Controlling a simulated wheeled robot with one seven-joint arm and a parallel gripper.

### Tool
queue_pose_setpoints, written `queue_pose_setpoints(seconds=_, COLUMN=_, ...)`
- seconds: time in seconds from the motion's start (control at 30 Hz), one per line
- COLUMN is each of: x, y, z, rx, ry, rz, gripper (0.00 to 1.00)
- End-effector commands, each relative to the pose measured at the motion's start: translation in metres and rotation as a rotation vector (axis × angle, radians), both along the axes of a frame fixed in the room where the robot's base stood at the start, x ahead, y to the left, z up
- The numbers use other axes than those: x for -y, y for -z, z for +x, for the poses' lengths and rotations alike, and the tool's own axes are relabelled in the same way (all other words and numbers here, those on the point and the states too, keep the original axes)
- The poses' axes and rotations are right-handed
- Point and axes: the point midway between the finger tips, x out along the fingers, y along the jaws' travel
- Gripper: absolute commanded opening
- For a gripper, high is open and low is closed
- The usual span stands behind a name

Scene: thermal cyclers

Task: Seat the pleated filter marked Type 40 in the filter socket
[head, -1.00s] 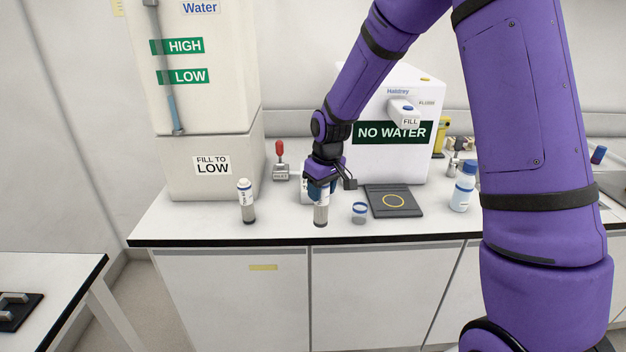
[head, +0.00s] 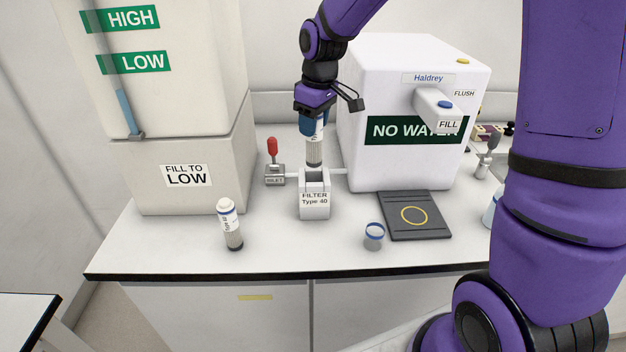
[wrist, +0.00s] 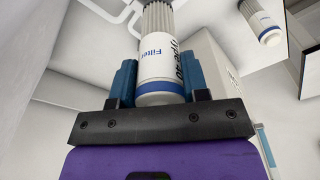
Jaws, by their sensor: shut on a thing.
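My gripper (head: 314,124) is shut on a pleated filter (head: 314,151) with a white body, blue band and grey pleated end. In the wrist view (wrist: 158,60) its label shows "Filter" and, at an angle, what looks like "Type 40". It hangs upright, pleats down. The filter socket (head: 315,206), a white block marked "FILTER Type 40" with a slot open at the top, stands on the bench. The filter's lower end shows just above or behind the socket's top; I cannot tell whether they touch.
A second filter (head: 229,224) stands on the bench left of the socket. A red-handled inlet valve (head: 273,160) is close left, the white Haldrey machine (head: 400,170) right. A blue-rimmed cup (head: 374,236) and dark pad (head: 437,228) lie right. The bench front is clear.

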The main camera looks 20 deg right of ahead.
Motion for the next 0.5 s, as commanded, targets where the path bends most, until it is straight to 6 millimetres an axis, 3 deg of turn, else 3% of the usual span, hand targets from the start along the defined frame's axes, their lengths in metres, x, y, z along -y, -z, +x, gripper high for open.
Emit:
queue_pose_setpoints(seconds=0.07, x=-0.001, y=0.002, z=-0.001, rx=-0.001, ry=-0.005, rz=0.0, gripper=0.12)
queue_pose_setpoints(seconds=0.4, x=-0.001, y=0.054, z=-0.001, rx=-0.003, ry=-0.006, rz=-0.001, gripper=0.12)
queue_pose_setpoints(seconds=0.5, x=-0.001, y=0.06, z=-0.001, rx=0.0, ry=-0.006, rz=-0.001, gripper=0.12)
